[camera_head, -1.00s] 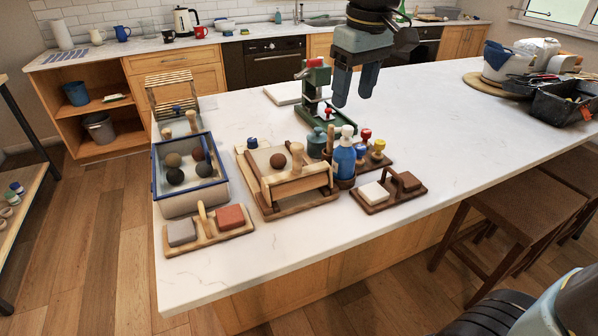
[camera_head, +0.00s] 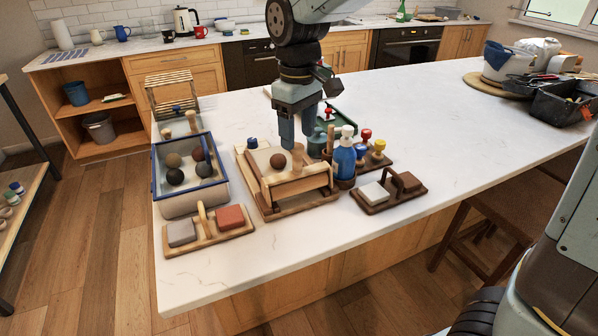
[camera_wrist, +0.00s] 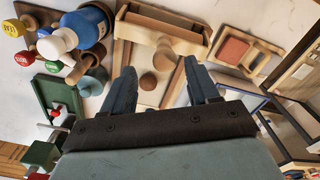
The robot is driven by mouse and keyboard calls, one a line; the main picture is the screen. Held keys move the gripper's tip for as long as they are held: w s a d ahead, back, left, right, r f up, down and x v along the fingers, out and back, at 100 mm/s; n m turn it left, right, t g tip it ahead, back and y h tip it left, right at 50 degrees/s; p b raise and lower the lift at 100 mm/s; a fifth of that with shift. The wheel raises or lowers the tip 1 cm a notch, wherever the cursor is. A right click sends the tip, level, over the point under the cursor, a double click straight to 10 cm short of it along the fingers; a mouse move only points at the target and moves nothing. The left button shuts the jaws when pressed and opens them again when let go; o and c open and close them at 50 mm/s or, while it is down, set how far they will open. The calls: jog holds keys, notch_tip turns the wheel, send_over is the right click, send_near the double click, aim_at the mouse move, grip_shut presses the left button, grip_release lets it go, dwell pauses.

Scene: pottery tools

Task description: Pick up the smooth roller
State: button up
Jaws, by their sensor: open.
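I take the smooth roller (camera_head: 298,157) to be the light wooden cylinder standing upright on the wooden tray (camera_head: 268,208). Next to it on the left is a brown ball (camera_head: 278,160). My gripper (camera_head: 297,141) is open, empty and pointing down above the roller. In the wrist view my gripper (camera_wrist: 160,68) has its fingers apart. Two rounded brown shapes show between them over the tray, and I cannot tell surely which one is the roller. In the head view the fingers overlap the area just behind the roller's top.
A blue pump bottle (camera_head: 344,157) and several stamps (camera_head: 379,150) stand close on the right. A blue-rimmed bin (camera_head: 190,189) with balls is left.

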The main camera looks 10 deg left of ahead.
aim_at(297, 145)
jog(key=shift+s+a+f, duration=0.1)
jog(key=shift+f, duration=1.35)
jog(key=shift+s+f, duration=0.1)
jog(key=shift+f, duration=1.35)
jog(key=shift+c, duration=0.4)
grip_shut()
